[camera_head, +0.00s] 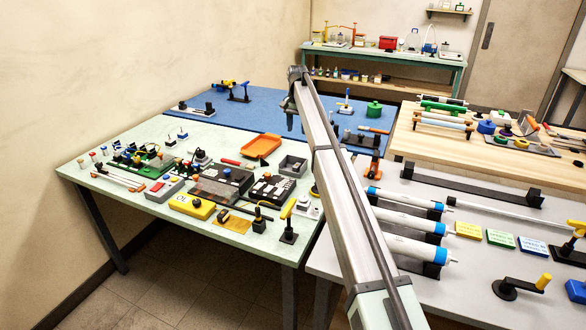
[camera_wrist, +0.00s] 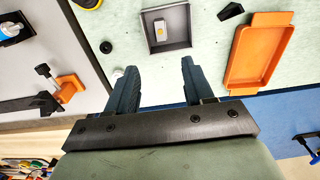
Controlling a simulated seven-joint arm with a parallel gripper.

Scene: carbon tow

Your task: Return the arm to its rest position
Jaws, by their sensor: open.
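My arm (camera_head: 330,170) stretches up from the bottom of the head view across the middle, over the edge between the tables. My gripper (camera_head: 288,112) hangs at its far end, above the tables, small in this view. In the wrist view, the two dark fingers of my gripper (camera_wrist: 159,72) stand apart with nothing between them. Beyond the fingertips lies pale green tabletop (camera_wrist: 118,30). The arm hides part of the tables behind it.
An orange tray (camera_head: 261,146) and a grey bin (camera_head: 293,166) lie on the pale green table; the bin (camera_wrist: 166,29) holds a small light block in the wrist view. White cylinders (camera_head: 405,222) lie on the grey table at right. A blue mat (camera_head: 240,115) covers the back table.

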